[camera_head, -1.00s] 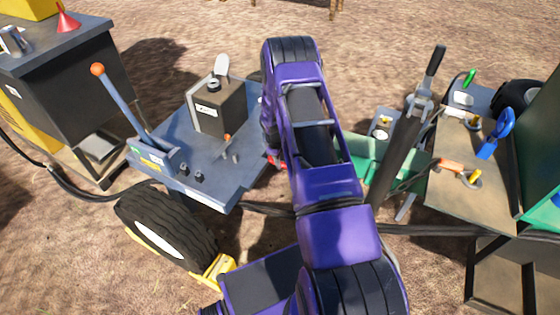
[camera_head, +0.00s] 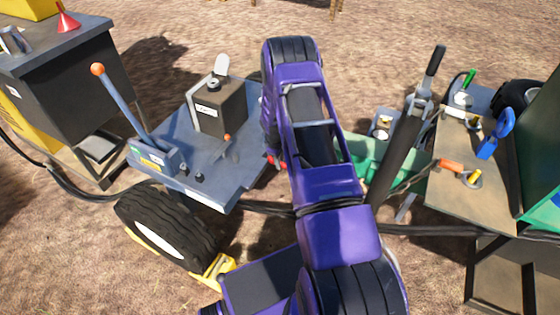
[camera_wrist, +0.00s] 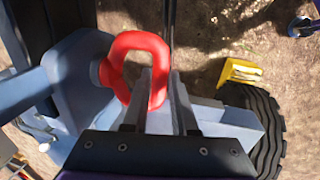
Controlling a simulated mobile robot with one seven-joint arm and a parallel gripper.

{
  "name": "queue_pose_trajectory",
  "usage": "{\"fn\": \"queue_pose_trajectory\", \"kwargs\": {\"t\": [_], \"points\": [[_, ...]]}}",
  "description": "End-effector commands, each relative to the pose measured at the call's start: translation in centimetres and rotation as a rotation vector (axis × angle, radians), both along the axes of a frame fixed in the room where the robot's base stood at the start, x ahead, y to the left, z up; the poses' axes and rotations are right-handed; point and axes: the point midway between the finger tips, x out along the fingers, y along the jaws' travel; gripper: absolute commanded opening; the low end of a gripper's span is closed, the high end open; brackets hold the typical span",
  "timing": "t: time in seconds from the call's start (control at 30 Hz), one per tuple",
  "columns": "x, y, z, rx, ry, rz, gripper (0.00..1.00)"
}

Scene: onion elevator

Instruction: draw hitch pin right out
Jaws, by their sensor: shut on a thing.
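The hitch pin's red ring handle (camera_wrist: 158,60) stands in the wrist view beside a blue-grey block. My gripper (camera_wrist: 160,92) has its two fingers on the near side of the ring, and they are shut on it. The pin's shank is hidden, so I cannot tell how far it sits in its hole. In the head view only a small red bit (camera_head: 274,162) shows at the left edge of my purple arm, by the blue trailer deck's right edge. My gripper is hidden behind the arm there.
The blue deck (camera_head: 190,180) carries an orange-knobbed lever (camera_head: 120,105) and a dark box (camera_head: 220,108). A black tyre (camera_head: 165,225) and yellow chock (camera_head: 215,270) stand below. A tan bench (camera_head: 450,185) with blue, green and orange handles is at right. Dark hoses run between.

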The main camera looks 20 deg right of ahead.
Motion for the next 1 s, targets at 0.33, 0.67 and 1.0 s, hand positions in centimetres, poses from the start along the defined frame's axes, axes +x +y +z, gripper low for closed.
{"fn": "queue_pose_trajectory", "kwargs": {"t": [0.33,0.67,1.0], "points": [[0.0,0.0,0.1,-0.001,-0.001,0.0,0.0],[-3.6,5.0,0.1,0.001,0.004,0.01,0.0],[-7.9,10.4,0.0,0.001,0.0,0.004,0.0]]}}
